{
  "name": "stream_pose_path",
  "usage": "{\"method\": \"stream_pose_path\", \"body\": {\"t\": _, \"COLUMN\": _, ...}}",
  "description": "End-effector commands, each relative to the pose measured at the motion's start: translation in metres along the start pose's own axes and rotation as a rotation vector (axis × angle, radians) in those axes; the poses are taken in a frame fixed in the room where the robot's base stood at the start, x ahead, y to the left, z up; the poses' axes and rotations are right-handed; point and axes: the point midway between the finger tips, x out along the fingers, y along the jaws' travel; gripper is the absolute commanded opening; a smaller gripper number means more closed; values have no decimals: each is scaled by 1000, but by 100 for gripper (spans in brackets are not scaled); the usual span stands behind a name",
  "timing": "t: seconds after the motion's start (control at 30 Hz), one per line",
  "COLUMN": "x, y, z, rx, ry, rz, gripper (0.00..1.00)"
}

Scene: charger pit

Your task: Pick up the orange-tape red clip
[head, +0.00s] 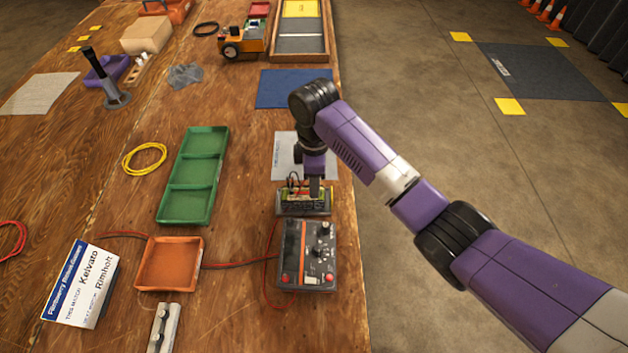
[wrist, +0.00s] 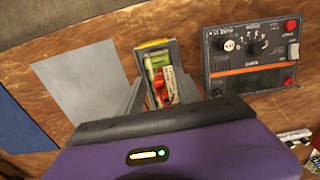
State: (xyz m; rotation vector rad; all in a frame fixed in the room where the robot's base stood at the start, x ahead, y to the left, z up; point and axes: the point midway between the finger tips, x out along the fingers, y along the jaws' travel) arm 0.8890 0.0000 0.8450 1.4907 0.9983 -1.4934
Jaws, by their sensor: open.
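A small dark tray (head: 303,210) sits on the wooden bench just behind the charger. In the wrist view, a narrow grey holder with a yellow far edge (wrist: 152,44) contains a green piece, a red piece (wrist: 157,79) and a pale label strip (wrist: 170,82). The red piece may be the red clip; I cannot make out orange tape on it. My gripper (head: 315,187) points down over the tray. In the wrist view, my gripper (wrist: 154,95) is open, with its grey fingers on either side of the holder's contents. Contact cannot be told.
The charger box (head: 308,255) with knobs stands close in front, also in the wrist view (wrist: 250,82). Red cables run left past an orange tray (head: 169,263). A green compartment tray (head: 193,175) lies left. Grey paper (head: 287,160) lies behind my gripper. The bench edge is close on the right.

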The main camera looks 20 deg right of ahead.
Motion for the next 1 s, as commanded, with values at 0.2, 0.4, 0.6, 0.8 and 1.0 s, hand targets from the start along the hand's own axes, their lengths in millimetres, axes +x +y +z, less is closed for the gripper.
{"method": "stream_pose_path", "body": {"t": 0.2, "x": 5, "y": 0, "z": 0, "rx": 0, "ry": 0, "rz": 1, "gripper": 42}}
{"method": "stream_pose_path", "body": {"t": 0.4, "x": 5, "y": 0, "z": 0, "rx": 0, "ry": 1, "rz": 2, "gripper": 18}}
{"method": "stream_pose_path", "body": {"t": 0.6, "x": 4, "y": 0, "z": 0, "rx": 0, "ry": 1, "rz": 2, "gripper": 0}}
{"method": "stream_pose_path", "body": {"t": 0.8, "x": 4, "y": 0, "z": 0, "rx": 0, "ry": 1, "rz": 2, "gripper": 0}}
{"method": "stream_pose_path", "body": {"t": 1.0, "x": -6, "y": 1, "z": 0, "rx": 0, "ry": 1, "rz": 3, "gripper": 0}}
